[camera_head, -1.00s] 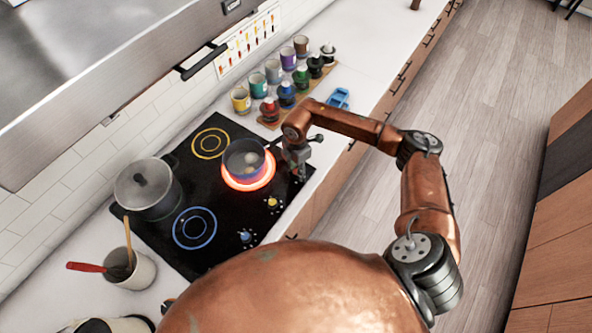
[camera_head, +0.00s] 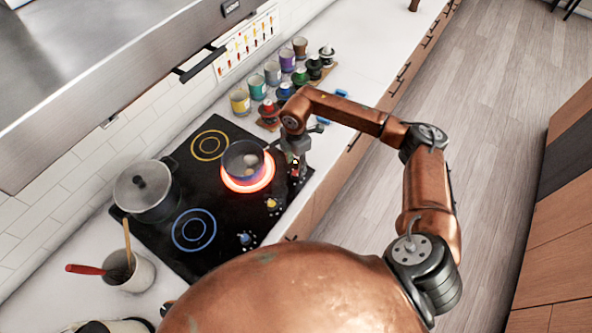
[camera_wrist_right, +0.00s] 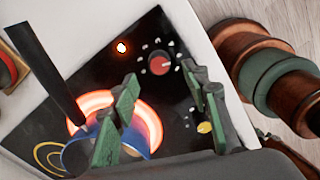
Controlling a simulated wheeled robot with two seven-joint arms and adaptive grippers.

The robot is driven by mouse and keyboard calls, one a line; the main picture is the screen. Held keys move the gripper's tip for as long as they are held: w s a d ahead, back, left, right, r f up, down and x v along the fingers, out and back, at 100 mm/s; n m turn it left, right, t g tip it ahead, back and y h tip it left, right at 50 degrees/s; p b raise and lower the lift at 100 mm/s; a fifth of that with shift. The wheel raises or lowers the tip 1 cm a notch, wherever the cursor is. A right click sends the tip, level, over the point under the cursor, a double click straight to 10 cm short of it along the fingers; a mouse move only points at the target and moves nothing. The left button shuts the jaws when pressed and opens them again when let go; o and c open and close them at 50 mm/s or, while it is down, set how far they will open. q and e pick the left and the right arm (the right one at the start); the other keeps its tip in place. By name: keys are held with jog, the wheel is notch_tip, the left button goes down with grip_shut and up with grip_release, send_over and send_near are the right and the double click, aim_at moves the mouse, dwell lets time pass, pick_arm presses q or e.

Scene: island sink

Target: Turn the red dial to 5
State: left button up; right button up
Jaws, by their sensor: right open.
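The red dial (camera_wrist_right: 159,64) is on the black cooktop in the right wrist view, with white marks around it; I cannot read its setting. My right gripper (camera_wrist_right: 160,88) is open, its green fingers on either side of the dial in the picture. The dial lies a little beyond the fingertips, with nothing between them. In the head view my right gripper (camera_head: 297,162) hangs over the cooktop's right edge and largely hides the dial. My left gripper is not in view.
The pot with eggs (camera_head: 243,160) sits on the glowing red ring (camera_head: 248,184), close to my right gripper. Its dark handle (camera_wrist_right: 45,75) shows in the wrist view. A yellow dial (camera_head: 272,203) and a blue dial (camera_head: 246,237) are nearby. A lidded pot (camera_head: 147,190) stands left.

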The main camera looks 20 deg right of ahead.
aim_at(296, 174)
notch_tip(296, 174, up, 6)
jog(key=shift+r, duration=0.15)
jog(key=shift+a, duration=0.1)
dwell(0.5)
